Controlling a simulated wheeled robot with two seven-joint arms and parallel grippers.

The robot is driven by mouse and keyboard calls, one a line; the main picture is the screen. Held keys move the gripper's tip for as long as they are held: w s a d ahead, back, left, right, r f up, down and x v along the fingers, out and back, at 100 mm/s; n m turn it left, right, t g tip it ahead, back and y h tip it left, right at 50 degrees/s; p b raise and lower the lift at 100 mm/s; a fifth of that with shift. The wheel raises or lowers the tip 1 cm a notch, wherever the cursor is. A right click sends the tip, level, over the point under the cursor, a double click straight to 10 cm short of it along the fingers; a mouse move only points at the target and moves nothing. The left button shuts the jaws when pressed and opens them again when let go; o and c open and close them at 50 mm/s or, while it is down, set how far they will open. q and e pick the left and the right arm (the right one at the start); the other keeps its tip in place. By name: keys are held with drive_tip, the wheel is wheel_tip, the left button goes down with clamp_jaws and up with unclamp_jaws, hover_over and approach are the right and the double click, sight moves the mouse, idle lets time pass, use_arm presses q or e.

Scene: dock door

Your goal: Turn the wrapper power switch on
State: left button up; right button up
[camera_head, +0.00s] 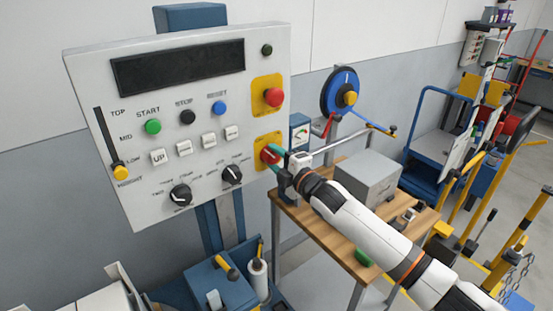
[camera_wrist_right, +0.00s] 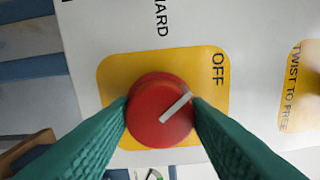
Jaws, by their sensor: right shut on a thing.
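The wrapper power switch is a red round knob (camera_wrist_right: 160,110) with a white pointer line, on a yellow plate (camera_wrist_right: 112,72) marked OFF. In the wrist view the pointer lies slanted, its upper end toward the OFF label side. In the head view the switch's yellow plate (camera_head: 268,138) is at the lower right of the white control panel (camera_head: 85,75). My right gripper (camera_head: 273,157) reaches it from the right. Its green fingers (camera_wrist_right: 162,112) are shut on the knob's two sides. My left gripper is in neither view.
A red emergency button (camera_head: 274,97) on a yellow plate sits just above the switch. Black selector knobs (camera_head: 181,195) and several buttons are to the left. A wooden bench (camera_head: 312,225) with a grey box (camera_head: 367,178) stands under my right arm.

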drive_tip(key=m, duration=0.8)
drive_tip(key=shift+m+p, duration=0.3)
drive_tip(key=shift+m, duration=0.1)
drive_tip(key=m, duration=0.3)
drive_tip(key=shift+f+m, duration=0.1)
drive_tip(key=shift+m, duration=0.2)
drive_tip(key=shift+m+b, duration=0.45)
drive_tip(key=shift+m, duration=1.85)
drive_tip(key=o, duration=1)
